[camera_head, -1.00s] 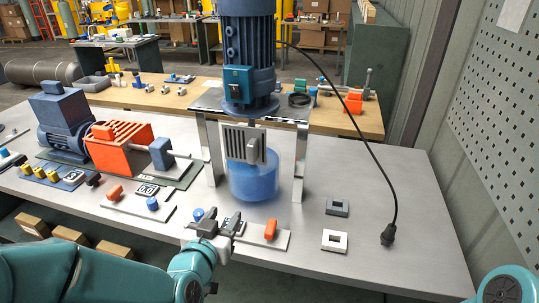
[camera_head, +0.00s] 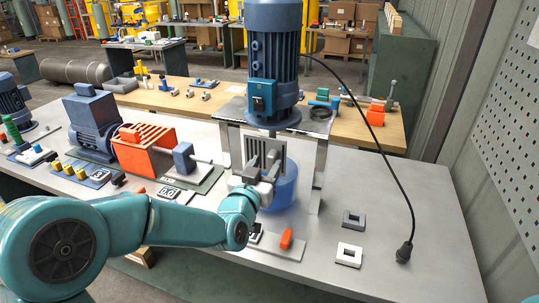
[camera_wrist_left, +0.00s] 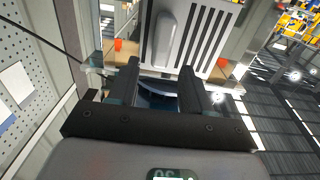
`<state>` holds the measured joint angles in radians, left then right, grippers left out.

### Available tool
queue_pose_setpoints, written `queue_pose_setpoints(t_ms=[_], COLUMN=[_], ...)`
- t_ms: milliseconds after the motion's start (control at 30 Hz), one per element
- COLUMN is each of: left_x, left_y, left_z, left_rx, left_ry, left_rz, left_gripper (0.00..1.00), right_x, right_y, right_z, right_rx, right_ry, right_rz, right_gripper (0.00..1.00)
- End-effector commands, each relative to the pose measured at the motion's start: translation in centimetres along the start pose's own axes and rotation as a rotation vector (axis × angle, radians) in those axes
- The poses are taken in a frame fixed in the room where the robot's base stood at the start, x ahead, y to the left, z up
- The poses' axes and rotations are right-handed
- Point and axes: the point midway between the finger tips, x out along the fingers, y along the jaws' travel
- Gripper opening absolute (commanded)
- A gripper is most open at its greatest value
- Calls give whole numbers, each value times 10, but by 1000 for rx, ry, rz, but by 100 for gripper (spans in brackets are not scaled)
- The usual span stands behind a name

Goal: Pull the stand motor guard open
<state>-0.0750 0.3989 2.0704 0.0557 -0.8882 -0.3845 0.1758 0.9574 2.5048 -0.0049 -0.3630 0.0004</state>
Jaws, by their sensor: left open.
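The stand motor guard (camera_head: 254,149) is a grey slotted panel under the big blue stand motor (camera_head: 273,40), in front of the shaft. In the left wrist view the guard (camera_wrist_left: 205,42) fills the top middle, with dark slots and a raised grey handle (camera_wrist_left: 167,36). My left gripper (camera_head: 264,172) is at the guard's lower front and hides part of it. In the left wrist view its two fingers (camera_wrist_left: 160,75) are apart with nothing held between them. The handle is just beyond the fingertips; I cannot tell whether they touch it. My right gripper is out of view.
A blue translucent tank (camera_head: 285,187) stands beneath the guard between the metal stand legs. An orange slotted guard (camera_head: 147,150) covers another machine at left. A black cable (camera_head: 385,155) hangs at right.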

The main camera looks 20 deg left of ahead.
Motion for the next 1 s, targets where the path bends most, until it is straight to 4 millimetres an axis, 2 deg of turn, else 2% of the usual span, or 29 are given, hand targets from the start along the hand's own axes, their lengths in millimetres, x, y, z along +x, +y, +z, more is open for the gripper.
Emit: queue_pose_setpoints(t_ms=[100, 200, 533, 567, 700, 1000], left_x=[18, 27, 32, 32, 32, 31], left_y=[1, 1, 1, 1, 1, 0], left_z=[-1, 0, 1, 1, 0, 2], left_rx=[0, 0, 0, 0, 0, -1], left_ry=[-1, -2, 0, -1, 0, 1], left_rz=[1, 1, 1, 1, 1, 11], left_gripper=[49, 49, 49, 46, 0, 0], right_x=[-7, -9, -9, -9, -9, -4], right_y=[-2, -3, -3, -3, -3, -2], right_z=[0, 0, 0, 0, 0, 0], right_rx=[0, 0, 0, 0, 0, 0], right_ry=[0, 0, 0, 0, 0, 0], right_rz=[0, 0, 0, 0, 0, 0], right_gripper=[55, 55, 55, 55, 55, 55])
